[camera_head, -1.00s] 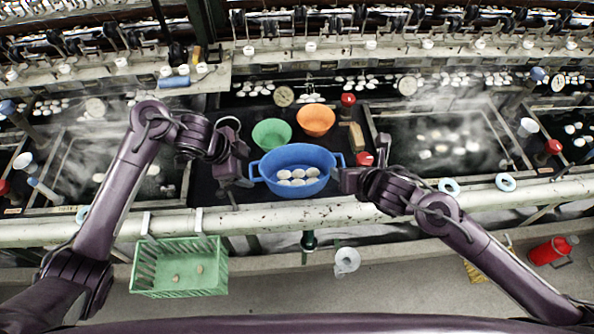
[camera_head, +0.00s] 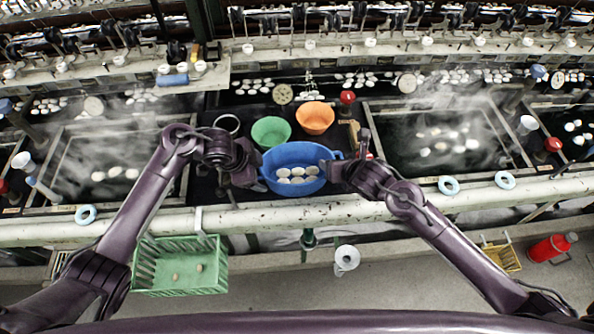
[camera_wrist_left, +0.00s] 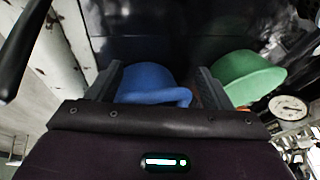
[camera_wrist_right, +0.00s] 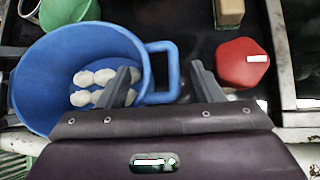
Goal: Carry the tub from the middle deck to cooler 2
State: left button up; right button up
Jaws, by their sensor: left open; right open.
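The blue tub (camera_head: 296,187) stands upright on the dark middle deck (camera_head: 238,191), with several white cocoons (camera_head: 297,174) inside. My left gripper (camera_head: 257,171) is open at the tub's left side. In the left wrist view, the tub (camera_wrist_left: 148,82) and its handle (camera_wrist_left: 180,96) show between the open fingers. My right gripper (camera_head: 345,155) is open at the tub's right side. In the right wrist view, the tub's right handle (camera_wrist_right: 172,72) shows between the spread fingertips; I cannot tell if they touch it. No label marks cooler 2.
A green bowl (camera_head: 271,131) and an orange bowl (camera_head: 315,119) stand behind the tub. A red-capped object (camera_wrist_right: 243,64) sits right of it. Steaming basins lie left and right. A pale rail (camera_head: 290,214) runs in front; a green crate (camera_head: 180,286) hangs below.

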pick_arm(q)
jog(key=c, duration=1)
pick_arm(e)
jog(key=c, duration=1)
jog(key=shift+o, duration=0.2)
pick_arm(q)
jog(key=shift+r, duration=0.15)
